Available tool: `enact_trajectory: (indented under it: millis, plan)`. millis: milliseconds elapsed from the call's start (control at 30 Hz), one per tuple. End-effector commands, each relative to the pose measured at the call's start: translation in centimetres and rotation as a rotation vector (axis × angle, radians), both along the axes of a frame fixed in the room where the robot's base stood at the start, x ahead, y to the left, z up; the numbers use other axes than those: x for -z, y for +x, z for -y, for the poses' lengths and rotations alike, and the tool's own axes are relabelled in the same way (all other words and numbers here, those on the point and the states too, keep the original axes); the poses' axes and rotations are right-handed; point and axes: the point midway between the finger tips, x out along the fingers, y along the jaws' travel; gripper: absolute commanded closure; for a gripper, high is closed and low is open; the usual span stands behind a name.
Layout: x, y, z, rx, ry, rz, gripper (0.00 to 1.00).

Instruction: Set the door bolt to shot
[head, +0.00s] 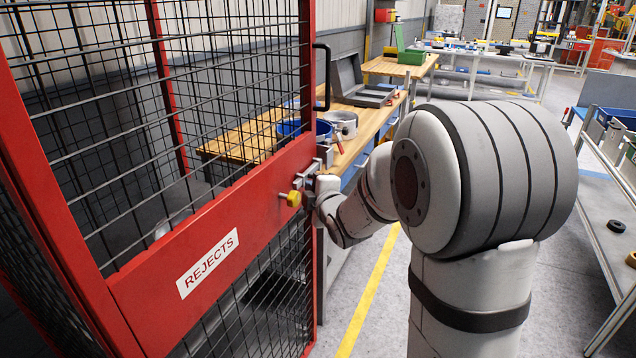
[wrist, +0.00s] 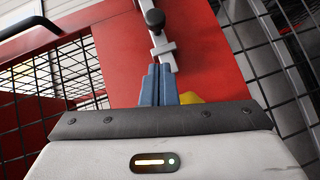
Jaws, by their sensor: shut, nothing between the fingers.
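The door bolt (wrist: 158,34) is a silver rod in brackets with a dark round knob (wrist: 154,18), on the red door panel in the wrist view. In the head view the bolt (head: 309,184) shows small at the right edge of the red door, partly behind my arm. My gripper (wrist: 162,68) has blue fingers pressed together with nothing between them. Their tips are close to a silver bracket of the bolt, below the knob in the picture; I cannot tell whether they touch. I cannot tell how far the rod extends.
The red mesh door has a REJECTS sign (head: 208,263) and a yellow knob (head: 293,198). A black handle (head: 325,77) stands off its edge. Behind it is a wooden bench (head: 235,142) with a blue bowl (head: 290,129). Grey floor lies right of the door.

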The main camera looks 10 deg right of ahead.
Motion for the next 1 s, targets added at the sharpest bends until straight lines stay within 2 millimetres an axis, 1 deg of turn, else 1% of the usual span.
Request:
enact_trajectory:
  millis: [33, 100, 200, 400, 767, 867, 1000]
  plan:
    - [0.2, 0.9, 0.0, 0.001, 0.0, -0.002, 1.0]
    - [0.4, 1.7, 0.9, 0.004, 0.0, -0.001, 1.0]
    - [0.7, 2.6, 1.6, 0.003, 0.0, -0.002, 1.0]
    - [1.1, 3.5, 2.2, 0.002, 0.0, 0.0, 1.0]
    - [1.1, 3.6, 2.3, 0.001, 0.0, 0.001, 1.0]
    - [1.2, 4.3, 2.0, -0.01, 0.002, 0.002, 1.0]
    - [1.3, 5.9, 1.5, -0.033, 0.001, 0.002, 1.0]
